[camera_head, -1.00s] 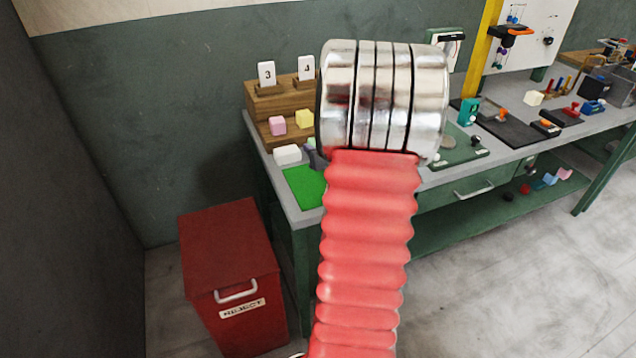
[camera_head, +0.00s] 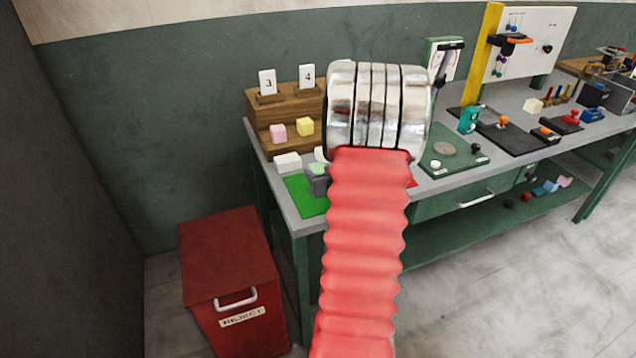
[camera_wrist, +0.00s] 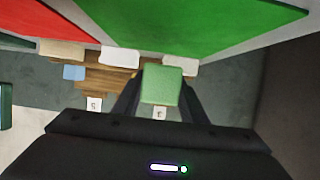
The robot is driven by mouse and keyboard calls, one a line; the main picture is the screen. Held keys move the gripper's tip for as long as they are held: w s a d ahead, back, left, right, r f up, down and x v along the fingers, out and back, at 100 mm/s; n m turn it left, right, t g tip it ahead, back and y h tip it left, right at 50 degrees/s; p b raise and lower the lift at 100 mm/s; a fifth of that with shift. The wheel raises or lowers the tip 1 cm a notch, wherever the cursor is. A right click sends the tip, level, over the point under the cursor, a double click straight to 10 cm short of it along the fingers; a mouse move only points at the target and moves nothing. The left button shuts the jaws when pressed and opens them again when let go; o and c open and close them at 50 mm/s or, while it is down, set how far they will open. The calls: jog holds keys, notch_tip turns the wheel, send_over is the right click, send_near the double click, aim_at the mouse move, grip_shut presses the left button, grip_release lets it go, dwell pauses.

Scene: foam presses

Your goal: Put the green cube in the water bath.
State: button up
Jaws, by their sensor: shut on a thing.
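The green cube (camera_wrist: 162,85) is between the two dark fingers of my gripper (camera_wrist: 160,98) in the wrist view, and they are shut on it. In the head view my gripper (camera_head: 316,184) shows as a dark shape with a bit of pale green above the green mat, partly hidden behind my arm. I cannot clearly pick out the water bath; a grey, box-like container (camera_head: 620,92) stands at the far right of the bench, cut by the picture's edge.
A green mat (camera_head: 303,197) lies at the bench's near left corner, with a white block (camera_head: 288,162) behind it. A wooden stepped rack (camera_head: 285,107) holds a pink cube (camera_head: 278,133) and a yellow cube (camera_head: 305,126). A red reject bin (camera_head: 225,260) stands on the floor. Small devices fill the bench's right.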

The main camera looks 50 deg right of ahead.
jog(key=shift+f, duration=1.85)
jog(key=shift+f, duration=0.15)
jog(key=o, duration=1)
jog(key=v, duration=1.2)
jog(key=shift+r, duration=0.25)
